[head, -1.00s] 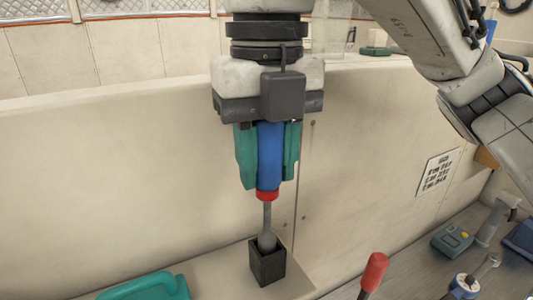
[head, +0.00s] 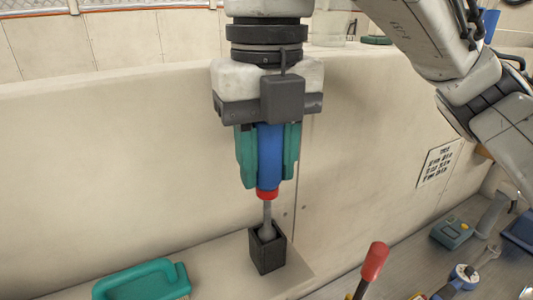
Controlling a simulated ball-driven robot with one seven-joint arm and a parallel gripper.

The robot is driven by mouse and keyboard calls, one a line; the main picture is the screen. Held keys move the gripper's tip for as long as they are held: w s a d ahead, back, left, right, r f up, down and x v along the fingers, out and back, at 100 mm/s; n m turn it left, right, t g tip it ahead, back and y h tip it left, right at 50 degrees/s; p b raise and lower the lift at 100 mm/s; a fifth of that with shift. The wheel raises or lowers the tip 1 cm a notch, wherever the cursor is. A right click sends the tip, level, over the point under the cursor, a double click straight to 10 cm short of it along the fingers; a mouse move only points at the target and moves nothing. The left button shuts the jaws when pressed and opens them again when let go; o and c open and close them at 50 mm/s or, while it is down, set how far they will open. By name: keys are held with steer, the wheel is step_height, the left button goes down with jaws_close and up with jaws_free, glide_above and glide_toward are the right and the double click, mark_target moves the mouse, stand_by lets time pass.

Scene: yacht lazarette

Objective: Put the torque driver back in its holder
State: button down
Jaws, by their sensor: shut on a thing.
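My gripper (head: 267,160) points straight down, its teal fingers shut on the blue handle of the torque driver (head: 269,155). The driver is upright, with a red collar below the handle and a grey shaft ending in a wider rounded part. The holder (head: 268,257) is a small black square open-topped box on the pale ledge. The driver's lower end is in the mouth of the holder, and the holder's front rim hides its tip. How deep the tip sits is hidden.
A teal handle-shaped object (head: 143,280) lies on the ledge at left. A red-tipped lever (head: 374,262) stands at front right. A pale wall (head: 120,165) stands behind.

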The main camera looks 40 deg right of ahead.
steer(key=shift+f, duration=0.35)
steer(key=c, duration=0.7)
jaws_free()
step_height(320, 180, up, 11)
steer(key=shift+f, duration=0.1)
stand_by(0.6)
